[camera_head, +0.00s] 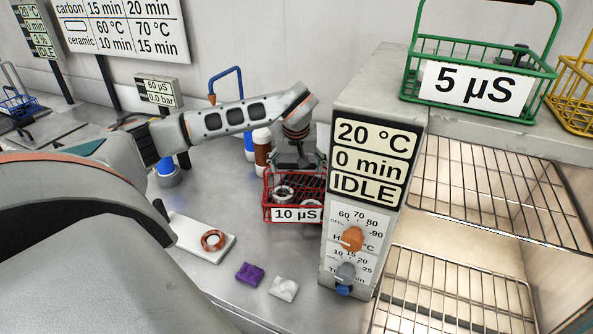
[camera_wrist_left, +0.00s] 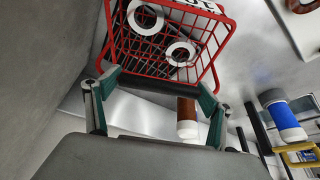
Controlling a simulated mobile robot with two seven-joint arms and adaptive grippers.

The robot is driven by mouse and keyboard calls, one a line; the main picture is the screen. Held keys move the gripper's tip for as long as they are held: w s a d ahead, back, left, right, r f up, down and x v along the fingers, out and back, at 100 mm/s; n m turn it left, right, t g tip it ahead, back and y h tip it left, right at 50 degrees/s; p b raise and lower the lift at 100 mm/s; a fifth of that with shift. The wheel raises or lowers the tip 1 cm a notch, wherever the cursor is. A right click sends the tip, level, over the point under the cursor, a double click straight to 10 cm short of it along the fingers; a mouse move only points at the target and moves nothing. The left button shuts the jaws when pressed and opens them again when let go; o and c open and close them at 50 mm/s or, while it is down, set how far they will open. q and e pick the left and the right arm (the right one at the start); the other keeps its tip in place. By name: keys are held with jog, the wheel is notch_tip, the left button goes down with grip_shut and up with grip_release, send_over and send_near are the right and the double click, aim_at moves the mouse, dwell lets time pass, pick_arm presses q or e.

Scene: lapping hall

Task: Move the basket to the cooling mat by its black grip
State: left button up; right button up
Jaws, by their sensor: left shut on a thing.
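A red wire basket (camera_head: 266,196) with a "10 µS" label stands beside the grey control panel, partly hidden by it. It holds pale rings. My left gripper (camera_head: 296,163) is above the basket, its arm coming in from the left. In the left wrist view the gripper (camera_wrist_left: 158,86) is shut on the black grip (camera_wrist_left: 150,88) of the red basket (camera_wrist_left: 222,62). I cannot tell whether the basket touches the table. I cannot make out a cooling mat for certain. My right gripper is not in view.
The control panel (camera_head: 345,215) reads 20 °C, 0 min, IDLE. A green basket (camera_head: 480,55) sits on the oven top, with wire racks (camera_head: 490,185) below. Bottles (camera_head: 262,150) stand behind my arm. A white plate with a copper ring (camera_head: 205,255), a purple piece (camera_head: 250,274) and a white piece (camera_head: 284,289) lie in front.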

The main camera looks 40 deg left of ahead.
pick_arm(q)
jog(key=shift+w+f, duration=0.1)
jog(key=shift+f, duration=0.65)
jog(key=o, duration=1.8)
jog(key=shift+f, duration=0.1)
jog(key=v, duration=1.2)
jog(key=shift+a, duration=0.1)
